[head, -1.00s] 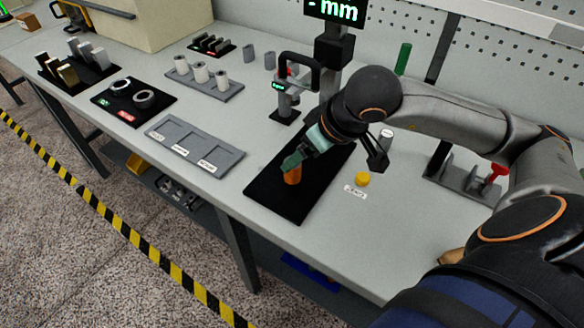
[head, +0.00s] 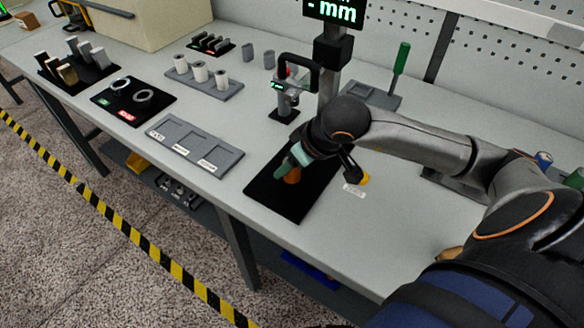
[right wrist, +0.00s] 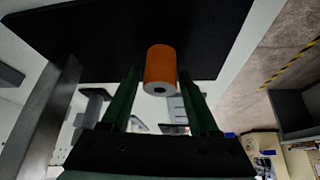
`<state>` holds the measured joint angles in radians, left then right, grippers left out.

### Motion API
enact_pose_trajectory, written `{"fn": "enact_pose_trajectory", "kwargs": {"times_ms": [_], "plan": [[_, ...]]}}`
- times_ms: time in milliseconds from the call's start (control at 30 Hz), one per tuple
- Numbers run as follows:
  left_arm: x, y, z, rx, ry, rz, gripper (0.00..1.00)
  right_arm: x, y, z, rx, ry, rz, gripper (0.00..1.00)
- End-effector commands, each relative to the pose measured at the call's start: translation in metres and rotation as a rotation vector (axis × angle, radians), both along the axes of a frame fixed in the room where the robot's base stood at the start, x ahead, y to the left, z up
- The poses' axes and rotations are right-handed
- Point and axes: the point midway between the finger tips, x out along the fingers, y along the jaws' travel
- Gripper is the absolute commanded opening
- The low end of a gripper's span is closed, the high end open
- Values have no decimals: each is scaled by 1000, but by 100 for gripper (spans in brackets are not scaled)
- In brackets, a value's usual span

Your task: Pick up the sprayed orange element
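The orange element (head: 293,177) is a small cylinder standing on a black mat (head: 273,195) near the bench's front edge. In the right wrist view the orange element (right wrist: 160,64) shows its pale end with a dark hole facing my gripper. My right gripper (head: 290,165) is just above it and partly hides it in the head view. Its two green fingers are apart in the right wrist view (right wrist: 159,75), one on each side of the element's near end, with a visible gap on both sides. My left gripper is not in view.
A measuring stand (head: 286,100) is behind the mat. A grey three-pocket tray (head: 188,150) lies to the left. A yellow cap (head: 363,178) and a white label (head: 354,190) sit close to the right of my wrist. Free bench lies at front right.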

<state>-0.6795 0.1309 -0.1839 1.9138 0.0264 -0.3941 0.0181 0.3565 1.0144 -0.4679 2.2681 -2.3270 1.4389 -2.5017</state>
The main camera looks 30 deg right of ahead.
Motion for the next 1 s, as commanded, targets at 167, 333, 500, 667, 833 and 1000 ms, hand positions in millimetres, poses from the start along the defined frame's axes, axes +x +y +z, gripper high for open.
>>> {"fn": "enact_pose_trajectory", "kwargs": {"times_ms": [167, 333, 500, 667, 833, 1000], "plan": [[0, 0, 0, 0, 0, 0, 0, 0, 0, 0, 0, 0, 0, 40], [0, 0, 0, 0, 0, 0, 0, 0, 0, 0, 0, 0, 0, 21], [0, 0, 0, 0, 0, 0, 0, 0, 0, 1, 0, -1, 0, 2], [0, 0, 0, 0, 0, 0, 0, 0, 0, 1, 0, -1, 0, 0], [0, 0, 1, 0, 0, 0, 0, 0, 0, 1, 0, -1, 0, 0], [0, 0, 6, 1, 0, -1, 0, 0, -2, 10, -1, -2, -2, 0]]}}
